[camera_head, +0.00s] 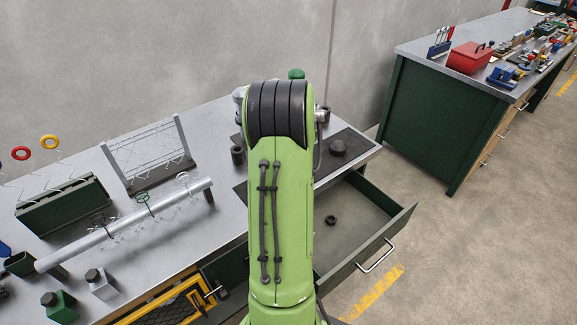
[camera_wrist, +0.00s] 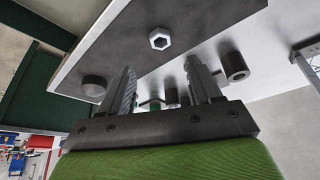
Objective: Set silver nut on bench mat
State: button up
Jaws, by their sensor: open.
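The silver nut (camera_wrist: 160,39) is a bright hexagonal piece lying on the dark bench mat (camera_wrist: 215,17) in the wrist view. My gripper (camera_wrist: 160,68) is open, its two fingers apart with nothing held between them. The nut appears beyond the fingertips, roughly centred between them and apart from both. In the head view the mat (camera_head: 355,143) shows to the right of my arm; the arm hides its middle, and the nut and my gripper are hidden there.
A dark round piece (camera_head: 338,147) stands on the mat's right part. A dark cylinder (camera_head: 237,155) stands left of my arm. An open drawer (camera_head: 370,215) holds a dark nut (camera_head: 331,221). A wire rack (camera_head: 150,150) and a long pipe (camera_head: 125,222) occupy the bench's left.

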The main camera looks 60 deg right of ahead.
jog(key=w+a+r+n+t+y, duration=0.1)
jog(key=w+a+r+n, duration=0.15)
jog(key=a+r, duration=0.45)
jog(key=w+a+r+n, duration=0.1)
jog(key=w+a+r, duration=0.2)
jog(key=a, duration=0.8)
jog(key=w+a+r+n+t+y, duration=0.1)
jog(key=w+a+r+n, duration=0.15)
jog(key=a+r, duration=0.45)
jog(key=s+a+n+y, duration=0.1)
jog(key=s+a+n, duration=0.1)
jog(key=s+a, duration=0.3)
jog(key=s+a+f+n+t, duration=0.1)
jog(key=s+a+n, duration=0.2)
jog(key=a, duration=1.1)
jog(key=s, duration=0.3)
jog(key=shift+s+f+y, duration=0.25)
jog(key=shift+s+y, duration=0.05)
jog(key=shift+y, duration=0.1)
jog(key=shift+a, duration=0.1)
